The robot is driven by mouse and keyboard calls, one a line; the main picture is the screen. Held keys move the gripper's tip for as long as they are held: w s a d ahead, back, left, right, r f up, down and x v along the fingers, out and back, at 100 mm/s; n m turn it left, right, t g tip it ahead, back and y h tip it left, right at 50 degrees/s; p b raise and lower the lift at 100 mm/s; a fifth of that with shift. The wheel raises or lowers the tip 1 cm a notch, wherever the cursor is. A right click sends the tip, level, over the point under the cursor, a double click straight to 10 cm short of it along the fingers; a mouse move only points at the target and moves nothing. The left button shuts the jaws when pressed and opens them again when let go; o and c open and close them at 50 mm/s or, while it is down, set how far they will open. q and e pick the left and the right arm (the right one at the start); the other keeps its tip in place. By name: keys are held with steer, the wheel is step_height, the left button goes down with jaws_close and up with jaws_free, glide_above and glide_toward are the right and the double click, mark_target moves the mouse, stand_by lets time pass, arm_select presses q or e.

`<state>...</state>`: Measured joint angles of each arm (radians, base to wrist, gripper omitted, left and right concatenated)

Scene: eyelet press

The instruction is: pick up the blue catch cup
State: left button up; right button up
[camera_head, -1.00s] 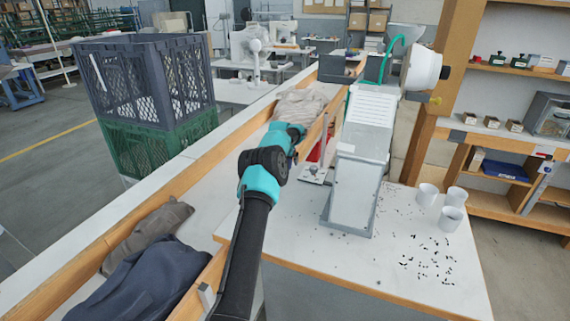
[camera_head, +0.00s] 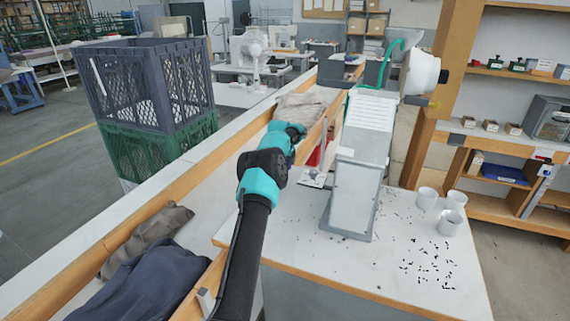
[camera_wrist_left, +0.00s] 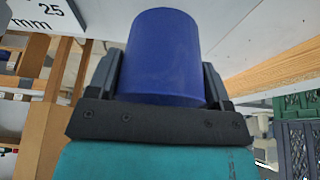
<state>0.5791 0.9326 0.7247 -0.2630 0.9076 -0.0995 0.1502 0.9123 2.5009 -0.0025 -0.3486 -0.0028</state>
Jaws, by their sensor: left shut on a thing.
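The blue catch cup (camera_wrist_left: 163,55) fills the middle of the left wrist view, between the two dark fingers of my left gripper (camera_wrist_left: 165,75). The gripper is shut on the cup, with a finger against each side. In the head view my left arm reaches forward beside the white press (camera_head: 357,190). Its gripper and the cup are hidden there behind the arm's wrist. My right gripper shows in neither view.
Several white cups (camera_head: 450,220) stand on the right of the table (camera_head: 310,255), near scattered small dark bits (camera_head: 428,262). Dark cloths (camera_head: 140,285) lie in the wooden-sided trough at left. Stacked crates (camera_head: 155,90) stand beyond it. Wooden shelves (camera_head: 500,135) stand at right.

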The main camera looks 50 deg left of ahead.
arm_select(q)
step_height(320, 180, up, 8)
stand_by(0.7)
